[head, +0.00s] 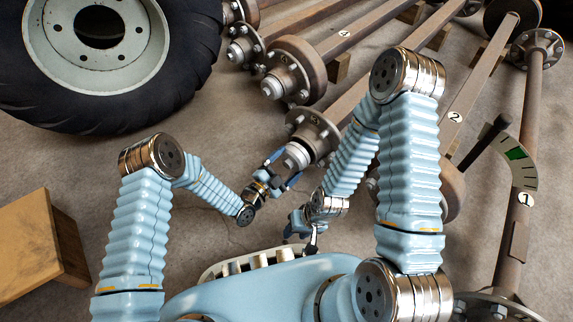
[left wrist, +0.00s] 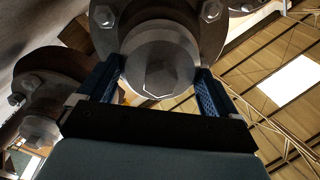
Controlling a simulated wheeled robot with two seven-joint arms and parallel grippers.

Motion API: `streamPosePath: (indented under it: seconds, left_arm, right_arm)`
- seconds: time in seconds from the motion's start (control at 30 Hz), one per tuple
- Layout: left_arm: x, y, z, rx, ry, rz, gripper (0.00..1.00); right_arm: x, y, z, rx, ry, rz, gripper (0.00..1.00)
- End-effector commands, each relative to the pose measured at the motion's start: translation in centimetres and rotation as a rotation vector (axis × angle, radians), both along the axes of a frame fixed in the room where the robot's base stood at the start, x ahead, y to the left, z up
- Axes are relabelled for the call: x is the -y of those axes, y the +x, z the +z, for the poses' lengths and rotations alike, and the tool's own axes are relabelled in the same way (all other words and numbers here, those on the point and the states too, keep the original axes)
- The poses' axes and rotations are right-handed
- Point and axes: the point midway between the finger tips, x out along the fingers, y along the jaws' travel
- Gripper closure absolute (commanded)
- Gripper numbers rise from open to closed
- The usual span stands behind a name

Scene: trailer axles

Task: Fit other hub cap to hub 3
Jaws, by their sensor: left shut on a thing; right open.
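My left gripper (head: 283,171) is shut on a grey hub cap (head: 294,158) at the end of a rusty, bolted hub (head: 316,132) near the middle of the head view. In the left wrist view, the round cap (left wrist: 160,65) with its hexagonal end lies between the two blue fingers, in front of the hub flange (left wrist: 188,14). The cap is in line with the hub; I cannot tell whether it is fully seated. A small number on this hub is hard to read. My right gripper (head: 299,224) is open and empty, lower down.
Another hub (head: 288,72) with a grey end stands up-left of the held cap, and another hub (left wrist: 38,98) shows left in the wrist view. A large tyre (head: 110,110) is upper left, a wooden block (head: 28,240) lower left. A gauge with a green mark (head: 517,154) is at right.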

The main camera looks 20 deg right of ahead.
Motion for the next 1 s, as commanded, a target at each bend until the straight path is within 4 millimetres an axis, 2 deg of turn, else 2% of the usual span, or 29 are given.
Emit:
streamPosePath:
  seconds: [1.0]
  left_arm:
    - [1.4, 0.9, 0.0, 0.001, -0.001, 0.0, 0.43]
  right_arm:
    - [0.0, 0.0, 0.0, 0.0, 0.0, 0.0, 0.57]
